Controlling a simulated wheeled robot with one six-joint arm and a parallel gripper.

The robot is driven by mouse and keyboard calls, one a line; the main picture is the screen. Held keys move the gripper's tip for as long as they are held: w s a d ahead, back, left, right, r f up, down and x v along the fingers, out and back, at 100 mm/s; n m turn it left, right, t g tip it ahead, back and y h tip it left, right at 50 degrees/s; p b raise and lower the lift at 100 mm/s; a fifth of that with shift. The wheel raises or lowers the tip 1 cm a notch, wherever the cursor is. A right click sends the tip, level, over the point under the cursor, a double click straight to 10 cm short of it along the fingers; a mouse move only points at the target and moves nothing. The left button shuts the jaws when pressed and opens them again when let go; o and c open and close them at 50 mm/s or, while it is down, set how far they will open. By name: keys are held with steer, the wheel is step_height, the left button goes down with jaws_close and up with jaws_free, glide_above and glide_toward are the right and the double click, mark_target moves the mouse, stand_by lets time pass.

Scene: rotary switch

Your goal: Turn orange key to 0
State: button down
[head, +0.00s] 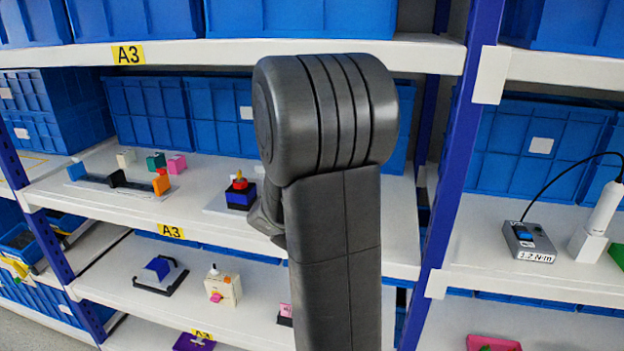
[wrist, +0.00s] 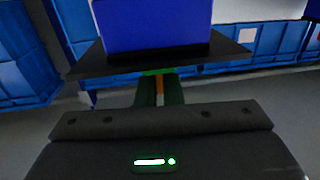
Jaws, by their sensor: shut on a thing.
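In the wrist view a narrow orange strip (wrist: 160,92), which looks like the orange key, shows between the dark fingers of my gripper (wrist: 160,88). My gripper is shut on it. A blue box (wrist: 152,22) with a black lower edge stands right beyond the fingers, over a dark plate (wrist: 90,65). The key's pointer and any 0 mark cannot be seen. In the head view a blue box with a black band (head: 240,196) and a red and yellow top sits on the middle shelf. My arm hides most of my gripper, just right of this box.
Left of the box on the same shelf (head: 300,235) is a dark stand (head: 118,180) with several coloured blocks. Blue bins (head: 150,110) line the back. A blue upright post (head: 455,150) stands right of my arm. A grey box with a cable (head: 528,240) is farther right.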

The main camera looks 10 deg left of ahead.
steer(key=shift+r+m+h+p, duration=0.1)
steer(key=shift+m+h+p, duration=0.45)
steer(key=shift+h, duration=0.35)
steer(key=c, duration=1.6)
jaws_free()
steer(key=s, duration=0.4)
steer(key=s+b, duration=0.1)
steer(key=s, duration=0.8)
steer(key=shift+s+a+b, duration=0.25)
steer(key=shift+s+b, duration=0.05)
steer(key=shift+s, duration=0.1)
steer(key=w, duration=0.4)
steer(key=w+p, duration=0.1)
steer(key=w, duration=0.9)
steer(key=shift+d, duration=0.25)
steer(key=shift+s, duration=0.2)
